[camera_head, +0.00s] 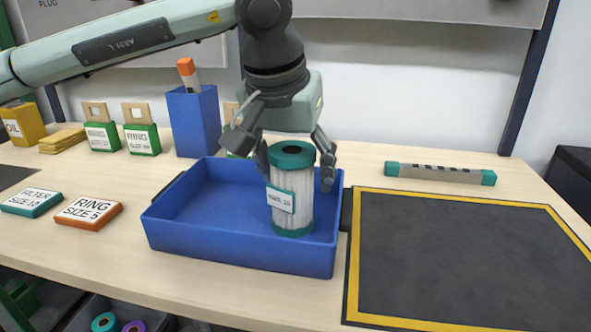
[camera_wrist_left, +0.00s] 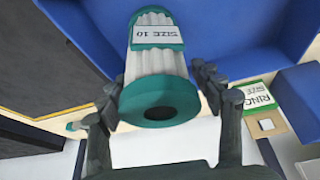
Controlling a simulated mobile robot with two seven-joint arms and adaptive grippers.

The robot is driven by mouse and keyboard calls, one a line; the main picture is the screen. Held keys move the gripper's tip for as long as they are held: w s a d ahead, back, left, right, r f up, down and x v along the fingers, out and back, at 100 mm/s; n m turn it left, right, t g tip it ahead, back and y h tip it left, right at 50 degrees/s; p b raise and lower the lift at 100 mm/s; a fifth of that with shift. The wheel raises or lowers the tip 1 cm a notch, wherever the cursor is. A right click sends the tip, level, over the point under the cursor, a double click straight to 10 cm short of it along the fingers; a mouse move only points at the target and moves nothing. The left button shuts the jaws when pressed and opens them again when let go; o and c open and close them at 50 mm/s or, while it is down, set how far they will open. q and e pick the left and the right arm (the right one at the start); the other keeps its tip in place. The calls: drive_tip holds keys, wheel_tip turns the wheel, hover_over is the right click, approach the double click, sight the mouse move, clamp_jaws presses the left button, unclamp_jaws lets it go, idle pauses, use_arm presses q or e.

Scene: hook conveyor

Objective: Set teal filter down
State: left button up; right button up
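The teal filter (camera_head: 291,190), a white pleated cylinder with teal end caps and a size label, stands upright at the right end of the blue tray (camera_head: 235,242). In the left wrist view the filter (camera_wrist_left: 158,62) shows its teal cap with a dark central hole and a "SIZE 10" label. My left gripper (camera_head: 296,168) is above it, with one finger on each side of the upper cap. The fingers (camera_wrist_left: 160,88) look slightly apart from the filter, so the gripper seems open around it. My right gripper is not in view.
A black mat with a yellow border (camera_head: 470,255) lies right of the tray. Behind it lies a grey bar with teal ends (camera_head: 440,173). Two label blocks, teal (camera_head: 31,202) and orange (camera_head: 88,211), lie left. A tall blue holder (camera_head: 194,120) stands behind the tray.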

use_arm(q)
drive_tip(key=shift+o, duration=0.2)
drive_tip(key=shift+r, duration=0.2)
drive_tip(key=v, duration=1.1)
drive_tip(key=shift+r, duration=0.4)
